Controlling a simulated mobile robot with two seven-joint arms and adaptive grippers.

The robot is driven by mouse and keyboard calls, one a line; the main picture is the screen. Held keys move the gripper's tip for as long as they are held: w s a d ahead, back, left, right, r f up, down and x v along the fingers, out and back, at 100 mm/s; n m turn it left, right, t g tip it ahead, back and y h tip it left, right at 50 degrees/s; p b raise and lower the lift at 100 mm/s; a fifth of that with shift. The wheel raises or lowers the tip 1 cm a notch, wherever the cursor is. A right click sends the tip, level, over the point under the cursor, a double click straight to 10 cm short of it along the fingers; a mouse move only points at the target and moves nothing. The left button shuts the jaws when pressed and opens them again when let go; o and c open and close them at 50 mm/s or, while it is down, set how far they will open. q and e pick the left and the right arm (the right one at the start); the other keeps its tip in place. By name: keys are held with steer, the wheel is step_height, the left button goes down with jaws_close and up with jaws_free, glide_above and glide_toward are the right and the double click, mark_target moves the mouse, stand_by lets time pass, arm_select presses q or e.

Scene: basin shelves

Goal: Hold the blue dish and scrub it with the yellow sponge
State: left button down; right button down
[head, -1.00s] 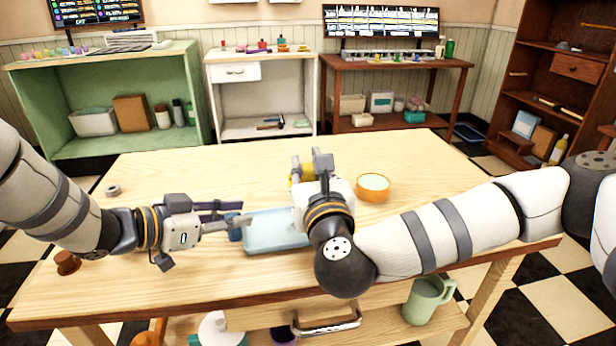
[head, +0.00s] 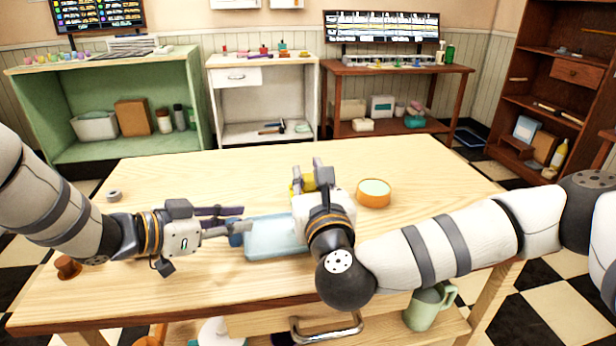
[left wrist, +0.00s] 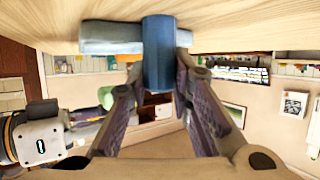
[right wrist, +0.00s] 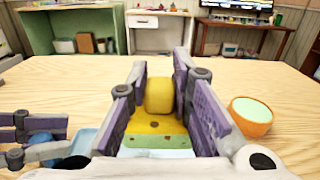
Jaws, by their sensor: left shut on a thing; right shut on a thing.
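The pale blue dish (head: 275,237) lies at the middle front of the table. Its darker blue handle (head: 236,238) is at its left end. My left gripper (head: 240,220) is shut on this handle, which also shows between the fingers in the left wrist view (left wrist: 158,60). My right gripper (head: 316,172) is shut on the yellow sponge (head: 309,183). In the right wrist view the sponge (right wrist: 159,97) shows a yellow grip block above a yellow pad with a green lower layer. My right arm hides the dish's right part.
An orange bowl (head: 374,200) with pale green contents stands right of my right gripper. A grey ring (head: 114,195) and a small brown object (head: 68,267) lie on the left of the wooden table (head: 200,170). The table's far part is clear.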

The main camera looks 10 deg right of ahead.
arm_select(q)
steer(key=shift+s+a+f, duration=0.1)
steer(key=shift+s+f, duration=0.05)
steer(key=shift+f, duration=0.35)
arm_select(e)
step_height(320, 180, down, 6)
steer(key=shift+r, duration=0.15)
steer(key=shift+a+f, duration=0.35)
steer(key=shift+f, duration=0.5)
steer(key=shift+s+a+f, duration=0.1)
steer(key=shift+a, duration=1.45)
steer(key=d, duration=0.3)
steer(key=shift+d, duration=0.1)
steer(key=r, duration=0.2)
steer(key=shift+d+r, duration=0.3)
steer(key=shift+r, duration=2.95)
arm_select(q)
steer(key=shift+r, duration=0.1)
arm_select(e)
steer(key=shift+r, duration=1.5)
